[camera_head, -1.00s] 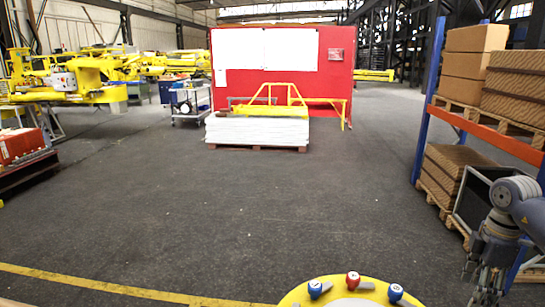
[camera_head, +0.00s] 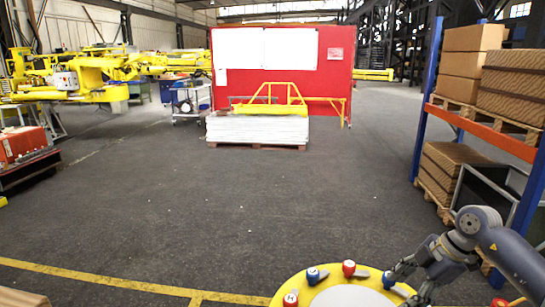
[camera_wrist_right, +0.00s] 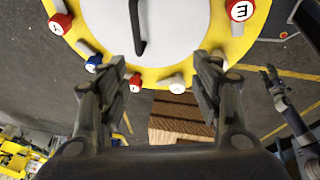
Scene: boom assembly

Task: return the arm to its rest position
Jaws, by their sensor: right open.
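My right gripper (camera_head: 403,287) reaches in from the lower right in the head view, at the right rim of a yellow round ring (camera_head: 290,284) with a pale centre. In the right wrist view its two dark fingers (camera_wrist_right: 160,75) are spread apart with nothing held between them. The ring's rim (camera_wrist_right: 160,73) and pale disc (camera_wrist_right: 178,22) show beyond them. Another dark arm with a gripper (camera_wrist_right: 268,75) shows at the right of that view, probably my left one; its jaw state is unclear. The head view does not show the left gripper.
Blue (camera_head: 312,275) and red (camera_head: 348,268) knobs stand on the ring, near my right gripper. A blue-and-orange shelf rack (camera_head: 490,128) with boxes is at the right. A white stack on a pallet (camera_head: 257,130) stands ahead. The floor between is clear.

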